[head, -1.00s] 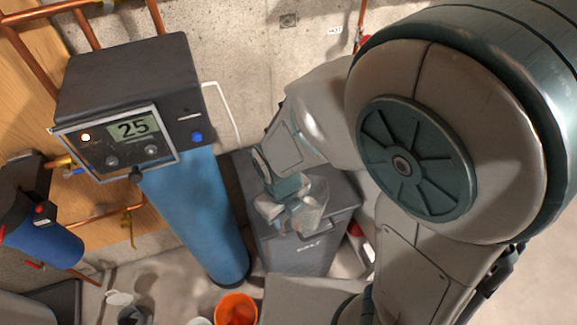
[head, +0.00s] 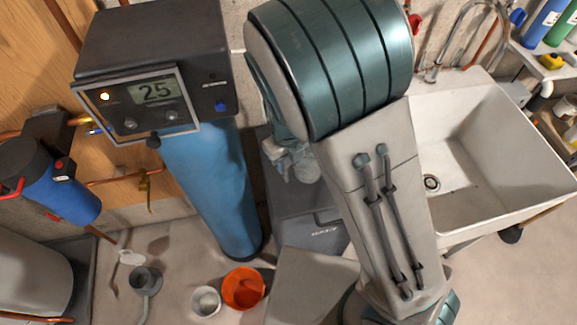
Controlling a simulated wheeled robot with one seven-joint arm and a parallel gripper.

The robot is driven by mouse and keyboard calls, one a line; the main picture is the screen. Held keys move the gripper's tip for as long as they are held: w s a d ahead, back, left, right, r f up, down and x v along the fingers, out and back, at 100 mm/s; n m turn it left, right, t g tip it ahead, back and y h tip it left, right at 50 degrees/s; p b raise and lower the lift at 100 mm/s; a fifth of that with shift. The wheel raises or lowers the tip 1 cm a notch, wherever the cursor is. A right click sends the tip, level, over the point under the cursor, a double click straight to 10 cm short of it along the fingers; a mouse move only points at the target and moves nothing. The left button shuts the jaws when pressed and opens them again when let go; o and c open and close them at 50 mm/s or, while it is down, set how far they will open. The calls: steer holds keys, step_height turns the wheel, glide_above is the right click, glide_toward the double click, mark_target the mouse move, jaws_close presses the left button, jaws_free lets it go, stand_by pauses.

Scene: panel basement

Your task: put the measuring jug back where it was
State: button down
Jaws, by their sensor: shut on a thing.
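The measuring jug (head: 307,171) looks clear and pale, and most of it is hidden behind my arm in the head view. My gripper (head: 284,163) is shut on it. Jug and gripper show over the dark grey salt bin (head: 318,222), near its lid. I cannot tell whether the jug touches the lid.
A blue softener tank (head: 213,190) with a grey control head (head: 150,50) stands left of the bin. An orange bucket (head: 243,288) and a white pot (head: 206,302) are on the floor in front. A white sink (head: 490,150) is at the right.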

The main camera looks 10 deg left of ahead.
steer(key=shift+w+a+f, duration=0.15)
steer(key=shift+w+f, duration=0.15)
steer(key=shift+f, duration=1.9)
steer(key=shift+f, duration=0.15)
steer(key=c, duration=0.8)
jaws_free()
steer(key=shift+c, duration=0.2)
